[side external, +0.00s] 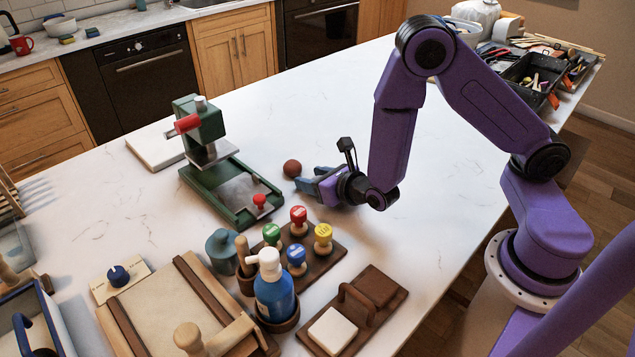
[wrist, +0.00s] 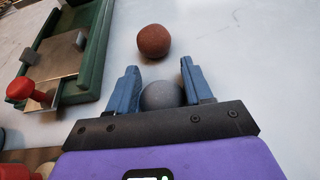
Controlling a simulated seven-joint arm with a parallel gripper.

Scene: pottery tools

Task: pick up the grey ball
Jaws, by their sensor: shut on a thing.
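The grey ball (wrist: 160,95) sits between the two blue fingers of my gripper (wrist: 163,88) in the wrist view. The fingers are shut on it, one on each side. In the side view my gripper (side external: 308,184) is low over the white counter and points left; the grey ball is hidden there. I cannot tell whether the ball touches the counter. A rust-brown ball (wrist: 153,41) lies just beyond the fingertips, apart from the grey ball. It also shows in the side view (side external: 292,168).
A green press (side external: 232,190) with red knobs stands left of my gripper. A dark board (side external: 305,250) with several coloured-top stamps and a blue pump bottle (side external: 274,290) stand in front. The counter (side external: 300,115) behind the balls is clear.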

